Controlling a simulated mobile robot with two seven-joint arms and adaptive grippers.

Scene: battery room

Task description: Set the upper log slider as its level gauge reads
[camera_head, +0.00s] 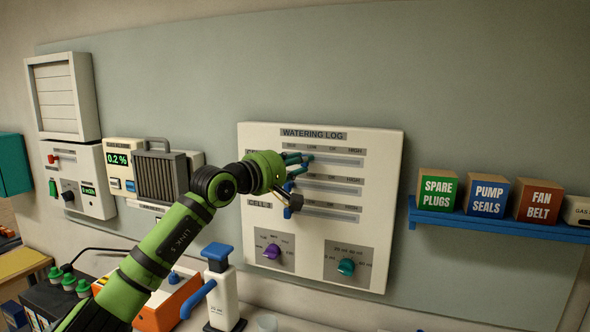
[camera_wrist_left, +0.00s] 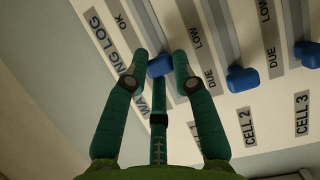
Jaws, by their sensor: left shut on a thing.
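The white watering log panel (camera_head: 375,215) is on the wall, with three horizontal slider slots. The upper slot (camera_head: 340,157) is partly behind my left gripper (camera_head: 305,159). In the left wrist view, my left gripper (camera_wrist_left: 160,70) is shut on the blue upper slider knob (camera_wrist_left: 160,66). In the head view the knob appears near the LOW mark; its exact setting is hidden by the fingers. The blue Cell 2 knob (camera_wrist_left: 242,78) and Cell 3 knob (camera_wrist_left: 308,53) are apart from the fingers. I cannot identify the level gauge. My right gripper is out of view.
Below the slots are a purple dial (camera_head: 272,251) and a teal dial (camera_head: 346,267). A blue shelf (camera_head: 480,225) at the right holds labelled boxes. A white bottle with a blue top (camera_head: 222,285) stands under my arm. Wall devices (camera_head: 80,185) are at the left.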

